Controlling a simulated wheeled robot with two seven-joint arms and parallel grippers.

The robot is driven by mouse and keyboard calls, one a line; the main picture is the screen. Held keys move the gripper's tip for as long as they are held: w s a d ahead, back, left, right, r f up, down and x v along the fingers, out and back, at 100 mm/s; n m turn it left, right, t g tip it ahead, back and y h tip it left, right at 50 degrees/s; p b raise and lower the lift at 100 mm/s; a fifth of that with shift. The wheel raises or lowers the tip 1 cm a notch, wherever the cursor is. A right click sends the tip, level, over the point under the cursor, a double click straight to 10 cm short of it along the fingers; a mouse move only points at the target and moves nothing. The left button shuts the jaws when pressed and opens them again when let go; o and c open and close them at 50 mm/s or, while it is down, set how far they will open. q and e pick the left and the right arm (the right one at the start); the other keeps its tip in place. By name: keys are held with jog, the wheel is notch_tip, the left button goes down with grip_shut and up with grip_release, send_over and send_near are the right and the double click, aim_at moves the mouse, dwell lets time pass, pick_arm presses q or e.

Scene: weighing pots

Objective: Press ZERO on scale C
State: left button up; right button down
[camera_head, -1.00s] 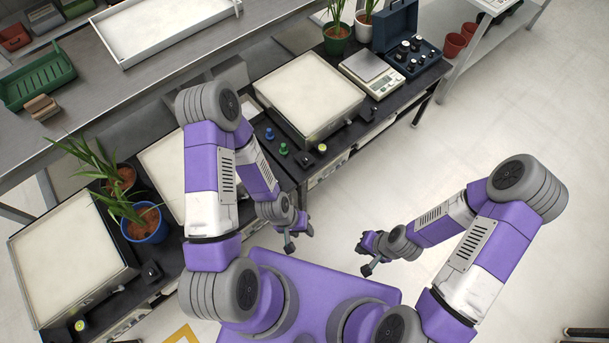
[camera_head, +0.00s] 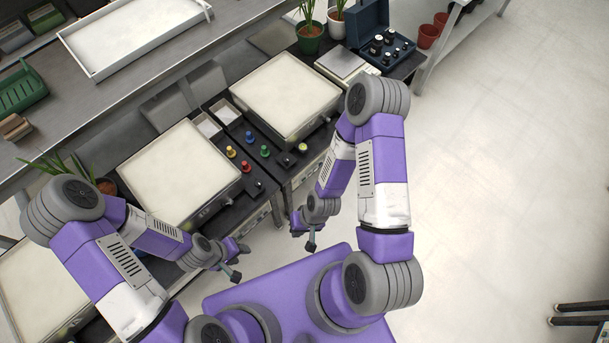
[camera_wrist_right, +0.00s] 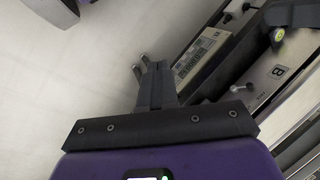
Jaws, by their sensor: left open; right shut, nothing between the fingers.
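Several platform scales with pale square tops stand on dark benches in the head view: one at the lower left (camera_head: 38,275), one in the middle (camera_head: 180,172) and one further right (camera_head: 286,95). Their letters are unreadable there, so I cannot tell which is scale C. The right wrist view shows a plate marked B (camera_wrist_right: 278,72) near a yellow-green round part (camera_wrist_right: 278,35). No ZERO button is legible. My left gripper (camera_head: 240,262) is open and empty, in front of the middle scale. My right gripper (camera_head: 302,240) is shut and empty over the floor, apart from the benches.
Small coloured knob-like pieces (camera_head: 248,137) stand between the middle and right scales. A smaller scale (camera_head: 346,62), a green plant pot (camera_head: 310,38) and an open blue case (camera_head: 385,45) stand at the back.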

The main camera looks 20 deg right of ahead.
aim_at(310, 175)
jog(key=w+d+f+m+t+b, duration=0.2)
jog(key=w+d+f+m+b, duration=0.15)
jog(key=w+f, duration=0.3)
jog(key=w+d+f+m+t+b, duration=0.2)
jog(key=w+d+f+m, duration=0.25)
jog(key=f, duration=0.35)
jog(key=w+d+f+m+t+h+b, duration=0.2)
jog(key=w+d+f+m+t+b, duration=0.2)
jog(key=d+f+m, duration=0.7)
jog(key=w+d+f+b, duration=0.1)
jog(key=w+d+f, duration=0.1)
jog(key=d, duration=0.1)
jog(key=shift+d+f+b, duration=0.15)
jog(key=shift+b, duration=0.25)
jog(key=w+a, duration=0.3)
jog(key=w, duration=0.5)
jog(key=shift+a, duration=0.2)
jog(key=shift+w, duration=0.15)
